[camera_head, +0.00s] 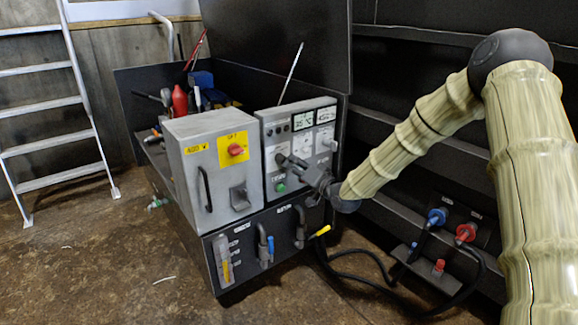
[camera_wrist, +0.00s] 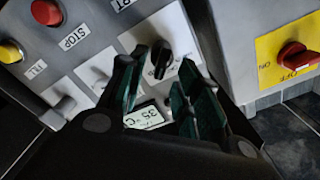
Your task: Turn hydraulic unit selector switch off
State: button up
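A black rotary knob (camera_wrist: 163,62) sits on a white plate of the grey control panel in the wrist view. My gripper (camera_wrist: 172,70) is open, its dark green fingers pointing at the panel on either side of the knob. I cannot tell whether they touch it. In the head view my gripper (camera_head: 288,163) is in front of the panel (camera_head: 268,122) and hides the knob. A red switch (camera_head: 235,150) on a yellow plate is on the grey box to the left. It also shows in the wrist view (camera_wrist: 297,57), with ON and OFF marks.
The grey box (camera_head: 186,165) has a black handle and stands close beside the panel. A red button (camera_wrist: 47,12) labelled STOP and digital displays (camera_head: 303,121) are on the panel. Blue and red connectors (camera_head: 437,216) with black cables are low at right. A ladder (camera_head: 52,100) stands left.

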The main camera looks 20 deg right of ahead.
aim_at(284, 161)
jog(key=shift+b+x, duration=0.35)
jog(key=shift+x, duration=1.6)
jog(key=c, duration=0.7)
jog(key=shift+o, duration=0.2)
